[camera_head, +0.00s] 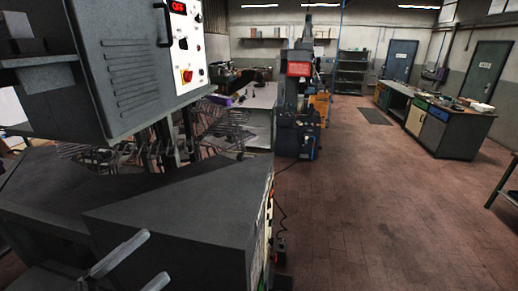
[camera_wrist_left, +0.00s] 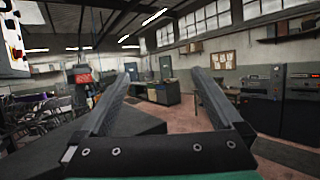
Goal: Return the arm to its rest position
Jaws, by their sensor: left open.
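The heel press (camera_head: 140,75) fills the left of the head view. It is a large dark grey machine with a white control panel (camera_head: 187,50), a red display reading OFF and a red button. My left gripper (camera_head: 155,257) is at the bottom left of the head view, in front of the sloped dark grey lower housing (camera_head: 180,215). In the left wrist view its two fingers (camera_wrist_left: 160,76) stand wide apart with nothing between them. The rest of my left arm is mostly cut off by the frame edge. My right gripper is in neither view.
Wire racks (camera_head: 215,130) stand behind the press. Another machine with a red sign (camera_head: 299,69) stands further back. A workbench (camera_head: 440,125) with drawers is at the right. The brown tiled floor (camera_head: 370,220) between is clear, apart from a dark mat (camera_head: 375,116).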

